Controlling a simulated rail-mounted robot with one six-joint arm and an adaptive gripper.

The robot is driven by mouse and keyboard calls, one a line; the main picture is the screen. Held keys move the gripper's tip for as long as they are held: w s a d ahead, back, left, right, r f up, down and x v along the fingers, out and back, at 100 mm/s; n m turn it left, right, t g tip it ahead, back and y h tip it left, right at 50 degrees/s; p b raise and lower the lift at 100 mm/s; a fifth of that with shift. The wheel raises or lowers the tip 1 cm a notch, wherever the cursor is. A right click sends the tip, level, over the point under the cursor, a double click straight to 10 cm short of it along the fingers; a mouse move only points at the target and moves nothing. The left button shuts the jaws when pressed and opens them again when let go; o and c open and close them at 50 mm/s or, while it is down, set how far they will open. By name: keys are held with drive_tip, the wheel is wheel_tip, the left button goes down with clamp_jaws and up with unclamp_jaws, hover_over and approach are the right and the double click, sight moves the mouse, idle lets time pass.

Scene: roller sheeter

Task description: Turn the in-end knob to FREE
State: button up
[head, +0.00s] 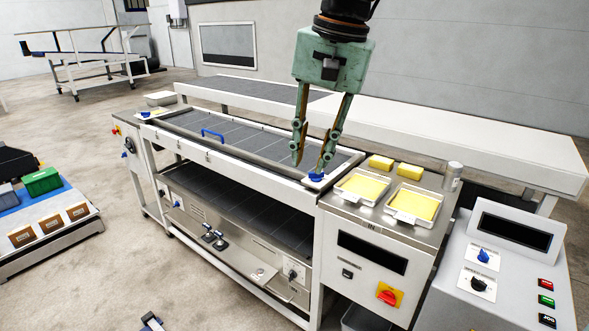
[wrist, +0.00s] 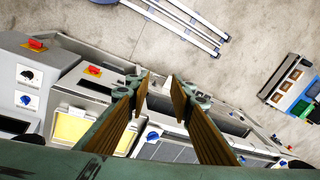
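The in-end knob (head: 316,177) is blue and sits on a small white plate at the near right corner of the roller bed, close to the IN panel. In the wrist view a blue knob (wrist: 152,135), likely the same one, shows between my fingers on a white plate. My gripper (head: 311,166) points down over this corner with its fingers apart and nothing between them. The plate's markings are too small to read, so the knob's setting is unclear.
Two yellow-filled trays (head: 361,187) and yellow blocks (head: 381,162) lie right of the knob, with a grey cylinder (head: 452,176) beyond. A second blue knob (head: 147,113) sits at the bed's far end. A red rotary switch (head: 388,296) and control console (head: 496,262) are at right.

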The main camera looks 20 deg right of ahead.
drive_tip(key=w+d+m+p, duration=0.3)
drive_tip(key=w+d, duration=0.2)
drive_tip(key=w, duration=0.5)
drive_tip(key=m+y+p, duration=0.3)
drive_tip(key=m+p, duration=0.6)
hover_over(323, 172)
drive_tip(key=s+d, duration=0.2)
drive_tip(key=d, duration=0.2)
wheel_tip(323, 172, down, 11)
drive_tip(key=shift+w+d+f+m+g, duration=0.4)
drive_tip(key=shift+w+d, duration=0.1)
drive_tip(key=shift+d, duration=0.1)
drive_tip(key=shift+a+f, duration=0.1)
drive_tip(key=shift+f, duration=0.05)
drive_tip(key=shift+x, duration=6.75)
drive_tip(key=shift+a, duration=0.1)
drive_tip(key=shift+c, duration=0.9)
clamp_jaws()
